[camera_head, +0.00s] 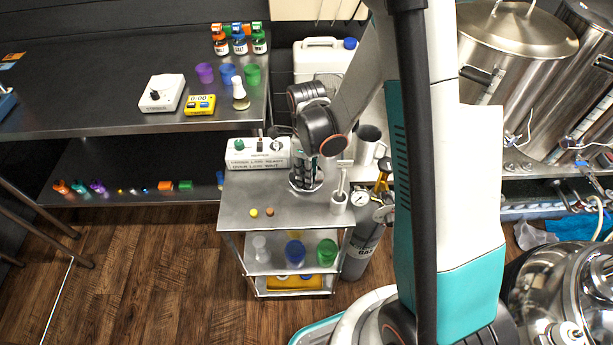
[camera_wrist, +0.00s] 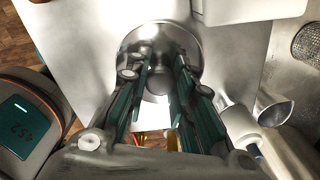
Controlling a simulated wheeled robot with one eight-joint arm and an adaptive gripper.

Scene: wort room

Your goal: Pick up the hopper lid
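A round, shiny metal piece, which looks like the hopper lid (camera_wrist: 152,33), lies on the top of the small metal cart (camera_head: 237,205). In the head view only part of its rim shows, under my gripper (camera_head: 306,176). In the wrist view my gripper (camera_wrist: 161,78) points down over it, with one finger on each side of its darker round middle. A gap shows between the fingers, so the gripper is open. I cannot tell whether the fingertips touch the metal piece.
A white labelled box (camera_head: 258,154) stands close behind on the left. A white holder with a brush (camera_head: 339,200) stands close on the right, near a metal pitcher (camera_head: 367,146). A gas cylinder (camera_head: 361,247) stands beside the cart.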

